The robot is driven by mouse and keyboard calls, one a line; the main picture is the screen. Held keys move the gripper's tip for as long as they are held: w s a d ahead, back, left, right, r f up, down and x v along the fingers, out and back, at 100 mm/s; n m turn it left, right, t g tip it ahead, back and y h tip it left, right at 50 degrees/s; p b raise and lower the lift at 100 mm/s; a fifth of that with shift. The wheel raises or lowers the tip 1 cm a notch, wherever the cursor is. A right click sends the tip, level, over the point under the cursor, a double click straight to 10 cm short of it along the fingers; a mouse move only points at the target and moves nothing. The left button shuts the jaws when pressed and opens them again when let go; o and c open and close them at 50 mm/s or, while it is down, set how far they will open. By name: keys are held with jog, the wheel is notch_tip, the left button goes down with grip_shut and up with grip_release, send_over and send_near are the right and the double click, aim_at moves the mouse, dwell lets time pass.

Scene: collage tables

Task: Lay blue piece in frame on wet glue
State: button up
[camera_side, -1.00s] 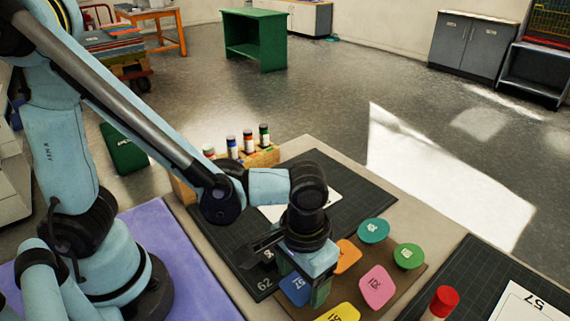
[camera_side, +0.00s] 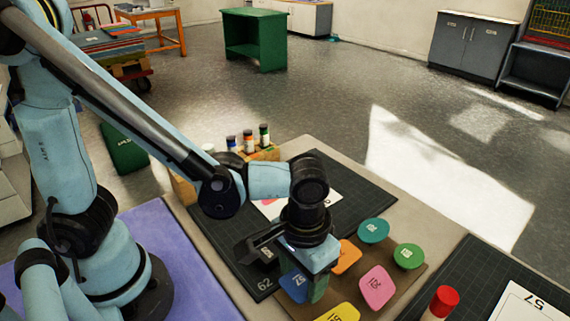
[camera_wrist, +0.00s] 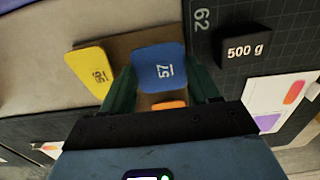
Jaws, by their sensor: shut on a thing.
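The blue piece (camera_side: 293,286), marked 57, sits between the green fingers of my gripper (camera_side: 312,288). In the wrist view the blue piece (camera_wrist: 158,64) fills the gap between the fingertips of my gripper (camera_wrist: 163,90), which is shut on it. It is over or very near the brown board (camera_side: 392,291); I cannot tell how much gap is under it. A white card (camera_side: 270,207) lies on the dark mat, partly hidden by my arm. In the wrist view the card (camera_wrist: 268,112) shows purple and orange shapes. Glue is not discernible.
Yellow (camera_side: 337,313), orange (camera_side: 347,256), pink (camera_side: 377,285), teal (camera_side: 373,230) and green (camera_side: 408,256) pieces lie around the board. A black 500 g weight (camera_wrist: 246,45) stands on the mat (camera_wrist: 290,60). A red-capped bottle (camera_side: 443,300) is at right. Small bottles (camera_side: 248,140) stand behind.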

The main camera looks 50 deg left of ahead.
aim_at(302, 281)
jog(key=shift+r, duration=2)
jog(key=shift+w, duration=0.1)
jog(key=w+a+n, duration=0.8)
jog(key=w+a, duration=0.1)
jog(key=w, duration=0.1)
jog(key=w+a+n, duration=0.9)
jog(key=a, duration=0.1)
jog(key=shift+w+a+f, duration=0.15)
jog(key=shift+w+f, duration=0.05)
jog(key=shift+w, duration=0.15)
jog(key=shift+w+a+f+n, duration=0.1)
jog(key=shift+a+n, duration=0.2)
jog(key=shift+f, duration=2.35)
jog(key=shift+f, duration=0.9)
